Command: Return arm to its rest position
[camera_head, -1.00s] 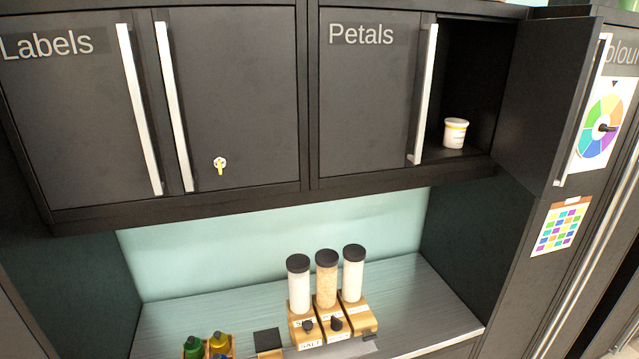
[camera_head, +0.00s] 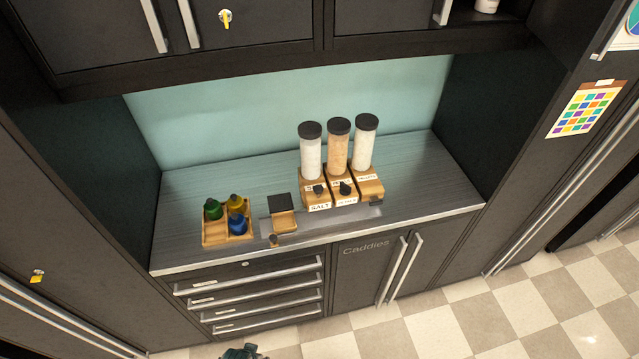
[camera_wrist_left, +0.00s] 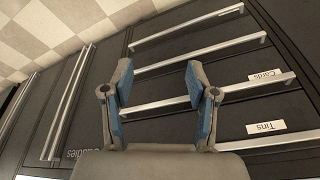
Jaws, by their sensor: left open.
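My left gripper (camera_wrist_left: 159,78) shows in the left wrist view with its two blue-padded fingers spread apart and nothing between them. Behind the fingers are the dark drawer fronts with long metal handles, labelled Cards (camera_wrist_left: 268,75) and Tins (camera_wrist_left: 265,127). In the head view only a small dark piece shows at the bottom edge in front of the drawers, and I cannot tell whether it is part of my arm. My right gripper is in neither view.
The counter (camera_head: 420,185) holds three dispensers (camera_head: 338,165), a wooden caddy (camera_head: 228,228) with green, yellow and blue bottles, and a small wooden block with a black top (camera_head: 283,215). Checkered floor (camera_head: 460,315) lies clear at lower right.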

